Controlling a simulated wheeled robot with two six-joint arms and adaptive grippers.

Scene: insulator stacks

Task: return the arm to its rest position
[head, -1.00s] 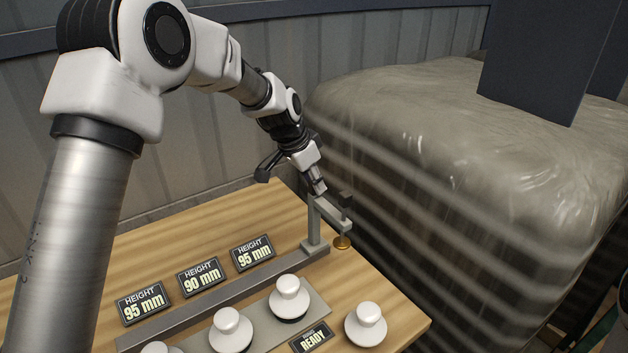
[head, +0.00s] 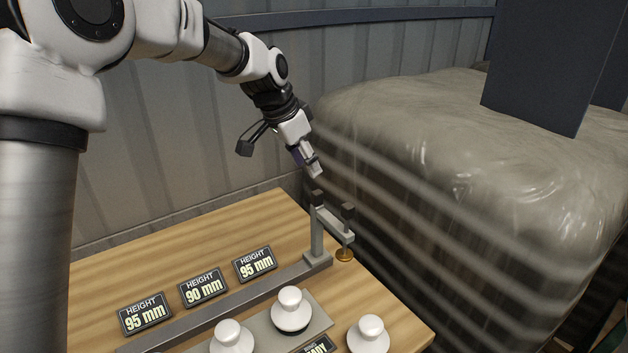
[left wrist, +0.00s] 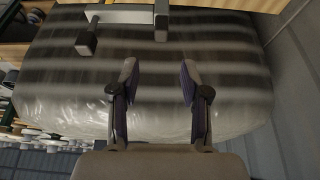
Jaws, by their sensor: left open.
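My left gripper (head: 316,172) is in the air just above the grey measuring post (head: 317,232) at the far right end of the bench. In the left wrist view its two fingers (left wrist: 158,82) stand apart with nothing between them. The post's grey arm (left wrist: 125,17) with dark end blocks shows beyond the fingertips there, clear of them. My left arm reaches in from the left of the head view, bent at the elbow. My right gripper is not in view.
White insulators stand on the wooden bench (head: 200,240), one (head: 291,309) on a grey plate and one (head: 368,335) at the right. Height displays (head: 202,287) line the rail. A plastic-wrapped pallet (head: 440,150) stands right of the bench, and a corrugated wall is behind.

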